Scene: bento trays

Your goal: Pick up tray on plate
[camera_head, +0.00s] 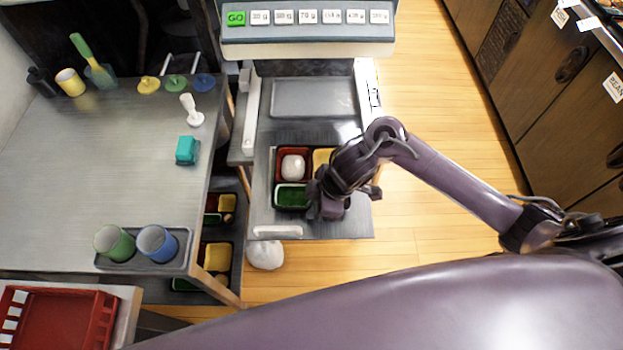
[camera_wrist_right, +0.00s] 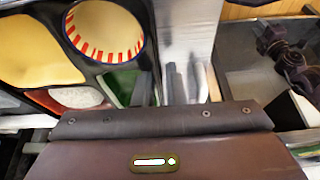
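The dark bento tray (camera_head: 274,190) lies on the metal plate (camera_head: 345,228) of the machine. In the head view it shows a red cup with a white round item (camera_head: 293,167), a yellow part (camera_head: 322,158) and a green part (camera_head: 291,196). My right gripper (camera_head: 330,206) is low over the tray's right front part and hides it. In the right wrist view the gripper (camera_wrist_right: 178,88) has its fingers apart, at the tray's edge beside the green part (camera_wrist_right: 118,82). Contact with the rim is unclear. My left gripper is not in view.
A metal table (camera_head: 90,170) at the left holds two cups (camera_head: 157,243), a teal block (camera_head: 187,150) and utensils. More trays (camera_head: 216,258) sit on a shelf below. A red basket (camera_head: 60,318) is at the lower left. Cabinets (camera_head: 560,100) line the right.

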